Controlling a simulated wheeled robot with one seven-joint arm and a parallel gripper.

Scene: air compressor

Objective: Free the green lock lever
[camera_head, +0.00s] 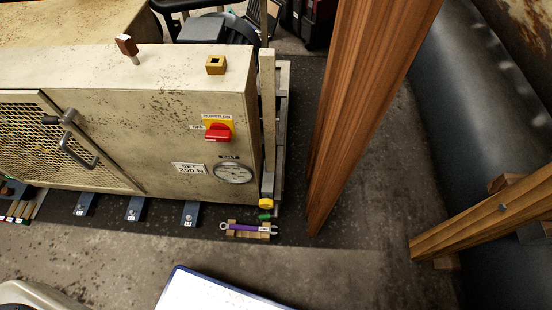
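A small green piece (265,217), which looks like the green lock lever, shows low at the right front corner of the beige compressor cabinet (150,130). It lies just below a yellow knob (266,204) at the foot of an upright metal and wood frame (268,120). It is too small to tell its exact position or what it locks. My gripper is not in view.
A purple wrench (248,229) lies on a wooden block just below the green piece. A red switch (218,131) and a gauge (233,172) are on the cabinet front. A wooden post (360,100) stands to the right. Bare floor (340,270) lies in front.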

